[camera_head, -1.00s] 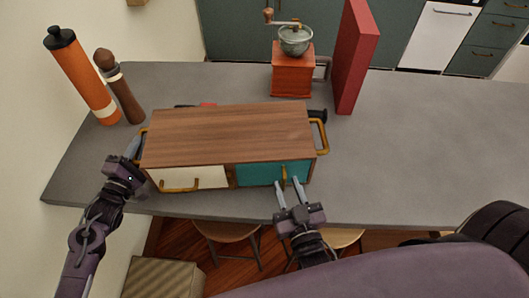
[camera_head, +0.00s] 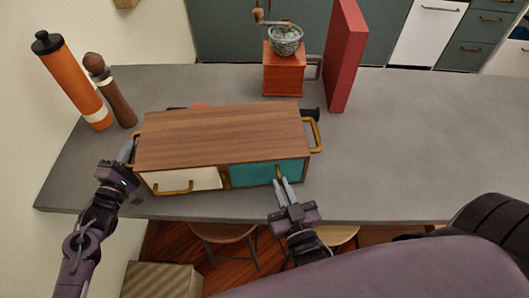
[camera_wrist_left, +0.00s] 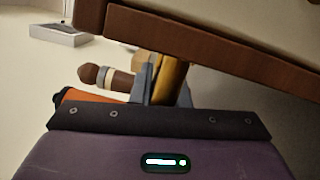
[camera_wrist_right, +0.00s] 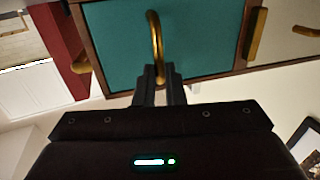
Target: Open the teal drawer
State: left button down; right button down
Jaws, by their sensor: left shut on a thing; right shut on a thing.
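The wooden cabinet (camera_head: 220,135) sits on the grey counter with its teal drawer (camera_head: 248,175) at the front right. The drawer looks flush with the cabinet front. My right gripper (camera_head: 283,184) is shut on the drawer's brass handle (camera_head: 279,171). The right wrist view shows the curved handle (camera_wrist_right: 155,35) running down between the fingers (camera_wrist_right: 159,75) in front of the teal face (camera_wrist_right: 205,45). My left gripper (camera_head: 128,152) is at the cabinet's left end, shut on the brass side handle (camera_wrist_left: 170,72); its fingers partly hide that handle.
A cream drawer (camera_head: 183,181) is beside the teal one. An orange bottle (camera_head: 73,82) and a brown mill (camera_head: 110,90) stand at the left. A coffee grinder (camera_head: 284,72) and a red book-like block (camera_head: 345,55) stand behind. The counter (camera_head: 410,140) is clear on the right.

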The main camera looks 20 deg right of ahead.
jog(key=shift+s, duration=0.15)
jog(key=s+a, duration=0.2)
jog(key=s, duration=0.8)
jog(key=shift+s+a+f, duration=0.15)
jog(key=shift+s+a, duration=0.15)
jog(key=c, duration=1.3)
grip_release()
jog(key=shift+c, duration=0.2)
jog(key=s, duration=0.7)
jog(key=shift+s+a, duration=0.2)
jog(key=shift+s, duration=0.2)
